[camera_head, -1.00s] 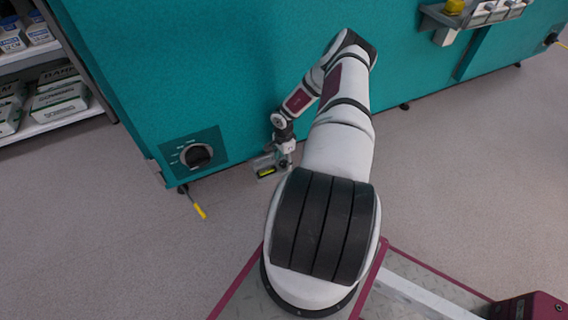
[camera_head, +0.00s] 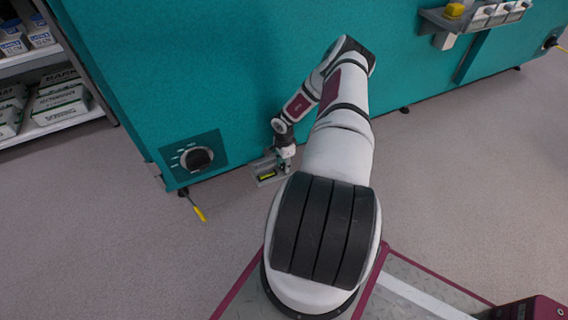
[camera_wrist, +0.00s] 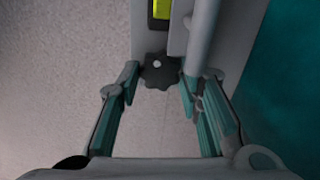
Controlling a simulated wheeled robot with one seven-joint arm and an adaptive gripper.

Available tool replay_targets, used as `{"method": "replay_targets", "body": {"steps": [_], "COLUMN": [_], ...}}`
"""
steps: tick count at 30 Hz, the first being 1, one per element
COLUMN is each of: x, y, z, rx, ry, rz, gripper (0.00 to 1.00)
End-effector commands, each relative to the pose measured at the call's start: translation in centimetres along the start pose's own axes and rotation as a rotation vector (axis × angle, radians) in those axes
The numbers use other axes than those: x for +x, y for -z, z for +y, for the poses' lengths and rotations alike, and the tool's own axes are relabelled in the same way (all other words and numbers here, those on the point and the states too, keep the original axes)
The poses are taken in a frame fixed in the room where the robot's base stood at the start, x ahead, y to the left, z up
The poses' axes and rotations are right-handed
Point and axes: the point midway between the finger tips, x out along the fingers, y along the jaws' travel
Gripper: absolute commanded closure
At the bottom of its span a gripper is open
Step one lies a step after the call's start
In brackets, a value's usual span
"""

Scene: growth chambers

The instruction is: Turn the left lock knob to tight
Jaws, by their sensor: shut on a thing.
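A dark lobed knob (camera_wrist: 159,70) with a pale centre sits on a grey metal bracket (camera_wrist: 177,35) in the wrist view. My gripper (camera_wrist: 160,80) is shut on this knob, one finger on each side of it. A grey rod (camera_wrist: 203,35) runs close by the right finger. In the head view my gripper (camera_head: 285,164) is low at the teal cabinet's front, beside the bracket (camera_head: 266,181) with its yellow-green strip. The knob cannot be made out there, and any marks for its setting are not legible.
A teal cabinet (camera_head: 200,70) rises behind the gripper. A black dial (camera_head: 197,159) on a dark panel is to the left, with a yellow-ended lever (camera_head: 199,212) below it. A shelf with boxes (camera_head: 60,100) stands at far left. The grey floor in front is open.

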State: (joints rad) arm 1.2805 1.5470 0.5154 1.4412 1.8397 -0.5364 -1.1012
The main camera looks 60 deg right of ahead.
Motion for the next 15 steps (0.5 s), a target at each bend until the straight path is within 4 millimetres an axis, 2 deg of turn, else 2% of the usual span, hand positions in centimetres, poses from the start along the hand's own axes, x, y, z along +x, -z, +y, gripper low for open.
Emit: {"method": "replay_targets", "body": {"steps": [15], "x": [-0.04], "y": [0.0], "z": [0.01], "rx": [0.343], "ry": [-0.001], "rz": [0.0], "gripper": [0.95]}}
